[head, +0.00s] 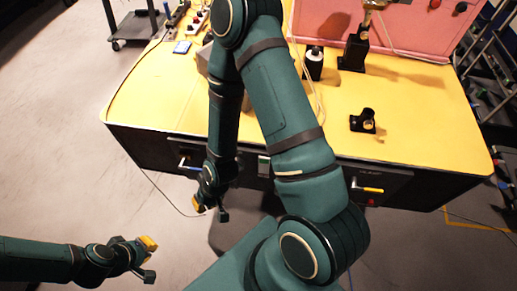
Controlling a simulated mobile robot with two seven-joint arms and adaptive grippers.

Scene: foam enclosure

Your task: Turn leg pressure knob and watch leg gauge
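I cannot identify the leg pressure knob or the leg gauge for certain. A dark front panel (393,190) under the table's right side carries a yellow handle (368,189) and a small red part (371,202). Another front panel on the left has a pale handle (189,164); my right arm hides the stretch between them. My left gripper (149,259) is open and empty over the floor at lower left, apart from the table. My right gripper (209,209) hangs in front of the table's front side, fingers apart and empty, touching nothing that I can see.
The yellow table (440,130) holds a black holder (363,121), a black stand (354,50) and a dark bottle-like item (314,64). A pink foam panel (415,35) rises behind. A cart (135,27) stands at upper left.

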